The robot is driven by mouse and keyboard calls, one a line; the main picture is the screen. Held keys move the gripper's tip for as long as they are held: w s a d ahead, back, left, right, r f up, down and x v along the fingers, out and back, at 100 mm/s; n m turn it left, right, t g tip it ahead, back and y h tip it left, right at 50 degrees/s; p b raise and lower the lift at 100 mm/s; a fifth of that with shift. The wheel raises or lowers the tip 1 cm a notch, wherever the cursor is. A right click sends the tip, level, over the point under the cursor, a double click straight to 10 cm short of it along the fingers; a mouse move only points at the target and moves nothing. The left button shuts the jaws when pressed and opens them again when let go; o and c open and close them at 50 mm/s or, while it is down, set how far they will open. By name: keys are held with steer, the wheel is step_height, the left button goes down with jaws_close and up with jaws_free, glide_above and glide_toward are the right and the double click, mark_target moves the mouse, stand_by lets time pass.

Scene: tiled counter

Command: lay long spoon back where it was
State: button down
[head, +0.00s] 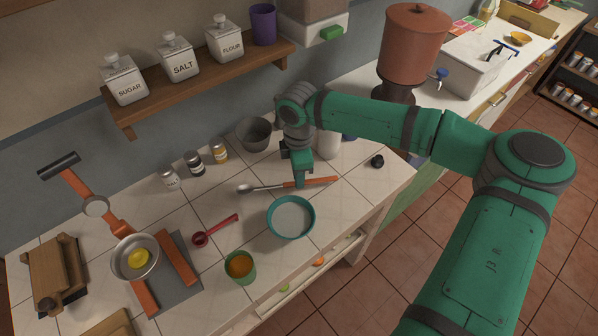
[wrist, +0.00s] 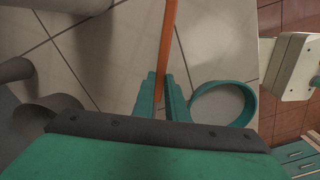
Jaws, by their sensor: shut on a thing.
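The long spoon has an orange handle (head: 322,182) and a grey metal bowl (head: 245,189). It is level, at or just above the tiled counter (head: 215,205), behind the teal bowl; I cannot tell whether it touches the tiles. My gripper (head: 300,183) points down and is shut on the handle. In the wrist view the orange handle (wrist: 168,45) runs between the two teal fingers of my gripper (wrist: 161,82). The spoon's metal end is not seen in the wrist view.
The teal bowl (head: 291,217) stands close in front of the spoon. A red measuring spoon (head: 216,230) and a green cup (head: 240,266) are nearby. Behind are a grey pot (head: 254,134), a white cylinder (head: 327,145) and several small jars (head: 195,163). A small black object (head: 377,161) lies right.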

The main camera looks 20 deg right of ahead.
steer(key=shift+f, duration=0.15)
steer(key=c, duration=1.7)
jaws_free()
step_height(320, 180, up, 11)
steer(key=shift+f, duration=0.1)
